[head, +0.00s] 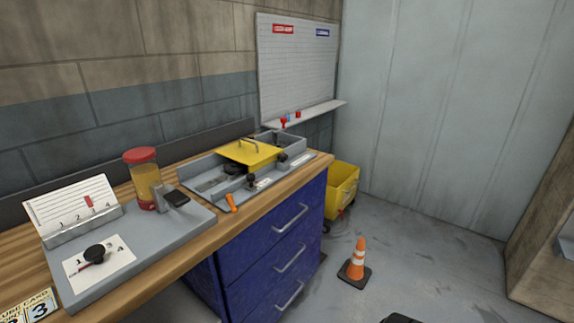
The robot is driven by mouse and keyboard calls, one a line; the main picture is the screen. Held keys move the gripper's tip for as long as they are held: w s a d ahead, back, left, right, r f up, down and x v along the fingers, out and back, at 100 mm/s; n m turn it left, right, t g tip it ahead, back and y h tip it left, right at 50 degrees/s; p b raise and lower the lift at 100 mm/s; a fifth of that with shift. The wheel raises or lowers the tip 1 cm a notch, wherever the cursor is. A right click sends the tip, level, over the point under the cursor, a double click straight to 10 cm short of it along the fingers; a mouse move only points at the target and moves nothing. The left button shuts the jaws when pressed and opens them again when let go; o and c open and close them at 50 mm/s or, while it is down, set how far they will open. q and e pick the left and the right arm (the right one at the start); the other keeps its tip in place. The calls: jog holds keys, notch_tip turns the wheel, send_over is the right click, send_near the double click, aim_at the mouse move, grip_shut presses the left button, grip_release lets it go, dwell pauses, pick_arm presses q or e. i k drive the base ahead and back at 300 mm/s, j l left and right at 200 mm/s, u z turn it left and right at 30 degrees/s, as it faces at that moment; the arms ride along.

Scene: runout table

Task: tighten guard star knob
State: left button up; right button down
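A yellow guard plate (249,153) with a grey handle lies over a grey fixture (205,183) on the wooden bench top. Small black knobs stand at its front side: one near the guard's right corner (282,158) and one lower on the fixture's front edge (252,181). A dark round part (233,169) sits partly under the guard. At this size I cannot tell which knob is the star knob or how tight it is. Neither of my grippers is recognisable in the head view.
Left of the fixture, a grey board holds a red-lidded yellow jar (146,178), a numbered card stand (74,209) and a black dial (95,254). An orange-handled item (231,202) lies between. A traffic cone (357,259) and yellow bucket (342,187) stand on the floor; a dark shape (400,319) is cut off below.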

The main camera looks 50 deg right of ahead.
aim_at(282, 157)
jog(key=z, duration=1.55)
